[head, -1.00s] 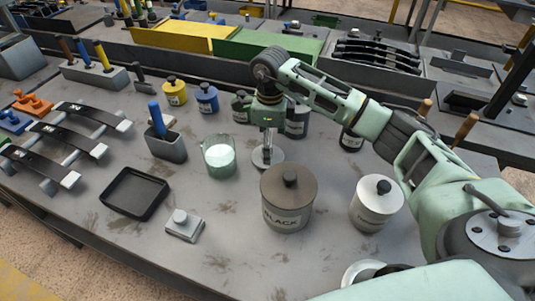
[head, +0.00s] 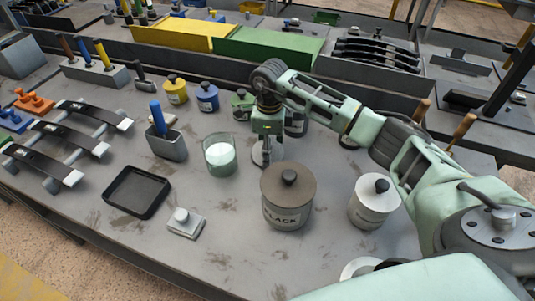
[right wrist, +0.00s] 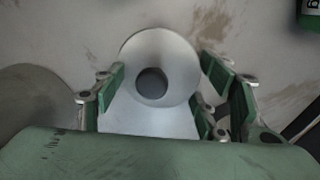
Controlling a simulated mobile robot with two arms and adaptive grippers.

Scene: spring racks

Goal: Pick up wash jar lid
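A pale grey round disc, which looks like the wash jar lid, lies flat on the bench (head: 257,153) in the head view, partly hidden by my right gripper (head: 267,150). In the right wrist view the lid (right wrist: 181,68) shows from above with a round knob (right wrist: 152,83), dark in its middle. My right gripper (right wrist: 161,88) is open, with green finger pads on both sides of the knob and visible gaps to it. A whitish shape below the knob is unclear. My left gripper is not in view.
A brown-lidded jar marked BLACK (head: 287,210) stands close in front of the gripper. A glass beaker (head: 220,157) is to its left, and a white jar (head: 374,206) is to the right. Several small jars, including a blue one (head: 208,99), stand behind. A black tray (head: 136,192) lies left.

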